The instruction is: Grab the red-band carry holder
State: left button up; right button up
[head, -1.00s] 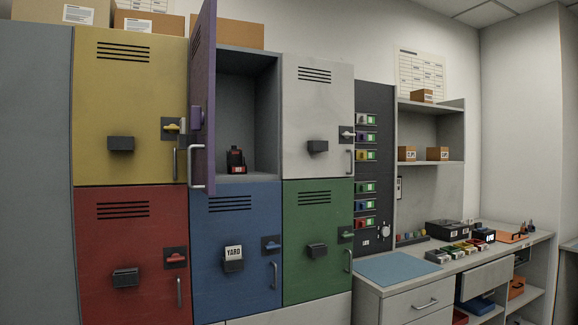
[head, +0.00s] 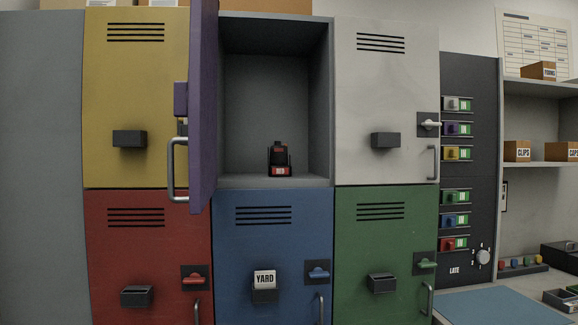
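The carry holder (head: 280,160) is a small black holder with a red band at its base that carries a white label, seemingly reading "RED". It stands upright on the floor of the open upper-middle locker (head: 275,90), near the front edge. The purple door (head: 203,110) of that locker is swung open toward me on the left side. Neither of my grippers is in the head view.
Shut lockers surround the open one: yellow (head: 135,80), white (head: 385,90), red (head: 140,240), blue (head: 290,240) and green (head: 370,230). The purple door's handle (head: 175,170) juts out. A dark key panel (head: 470,85) and a desk with a blue mat (head: 500,305) are at the right.

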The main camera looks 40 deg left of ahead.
aim_at(277, 164)
jog(key=u, duration=0.65)
jog(key=i, duration=0.9)
jog(key=u, duration=0.8)
